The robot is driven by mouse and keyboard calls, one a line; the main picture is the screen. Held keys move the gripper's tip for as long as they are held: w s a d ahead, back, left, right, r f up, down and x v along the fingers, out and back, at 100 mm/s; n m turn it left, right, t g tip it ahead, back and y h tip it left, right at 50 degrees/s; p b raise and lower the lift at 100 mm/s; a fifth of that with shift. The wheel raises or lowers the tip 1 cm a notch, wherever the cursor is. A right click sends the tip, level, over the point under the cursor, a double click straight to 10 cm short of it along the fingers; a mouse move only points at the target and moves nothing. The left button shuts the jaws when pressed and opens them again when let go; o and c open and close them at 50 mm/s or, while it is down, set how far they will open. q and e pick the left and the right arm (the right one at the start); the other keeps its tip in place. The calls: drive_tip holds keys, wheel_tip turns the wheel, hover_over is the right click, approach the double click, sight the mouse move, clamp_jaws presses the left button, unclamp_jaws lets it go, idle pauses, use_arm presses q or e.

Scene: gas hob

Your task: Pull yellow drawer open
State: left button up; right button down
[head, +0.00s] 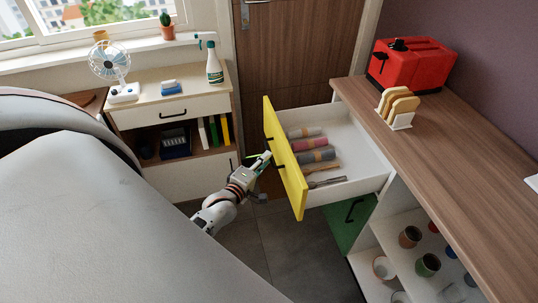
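The yellow drawer (284,165) is pulled well out of the wooden-topped counter, its yellow front facing left. Its white inside shows rolled cloths (309,144) and some utensils (327,183). My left gripper (264,158) is at the outer side of the yellow front, its fingertips at the dark drawer handle (281,166). The fingers hide part of the handle, and they are too small to tell whether they are closed on it. My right gripper is not in view.
A green drawer front (350,222) sits lower under the counter (450,135). Open shelves with cups (428,265) are at lower right. A red toaster (411,65) and a toast rack (399,107) stand on top. A white cabinet (170,112) is at left; grey floor (300,255) lies free between.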

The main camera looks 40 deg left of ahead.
use_arm(q)
drive_tip(key=s+d+r, duration=0.1)
drive_tip(key=s, duration=0.7)
drive_tip(key=shift+s, duration=0.15)
drive_tip(key=s+d+f+m+g+h, duration=0.1)
drive_tip(key=s+d+f+m, duration=0.2)
drive_tip(key=d+m, duration=0.3)
drive_tip(key=s+d+f+m+g+h, duration=0.2)
drive_tip(key=s+d+f+m, duration=0.1)
drive_tip(key=s+d+m, duration=0.2)
drive_tip(key=s+d+f+m+g+h, duration=0.2)
drive_tip(key=s+d+f+m, duration=0.1)
drive_tip(key=d+m, duration=0.6)
drive_tip(key=shift+s+d+m, duration=0.25)
drive_tip(key=shift+s+m, duration=0.15)
drive_tip(key=shift+m, duration=0.8)
